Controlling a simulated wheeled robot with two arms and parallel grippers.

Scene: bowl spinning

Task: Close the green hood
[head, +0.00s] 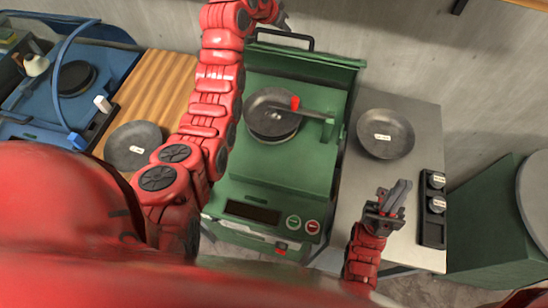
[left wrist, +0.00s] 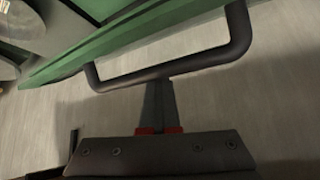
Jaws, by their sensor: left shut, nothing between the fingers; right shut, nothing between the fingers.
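The green hood (head: 325,60) stands raised at the back of the green machine (head: 275,185). Its black bar handle (head: 285,36) is at the top edge. In the left wrist view the hood (left wrist: 125,38) runs across the top, with the handle (left wrist: 170,69) below it. My left gripper (head: 281,18) is shut and empty at the hood's back side. Its fingertips (left wrist: 158,88) meet the handle's bar in the picture; I cannot tell whether they touch. My right gripper (head: 400,192) is shut and empty over the grey counter, right of the machine.
A dark bowl (head: 262,120) sits in the machine beside a red-tipped part (head: 295,102). Labelled bowls stand on the grey counter (head: 385,128) and the wooden board (head: 125,140). A black rack (head: 432,225) holds small jars. A blue machine (head: 60,105) with its own bowl is at far left.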

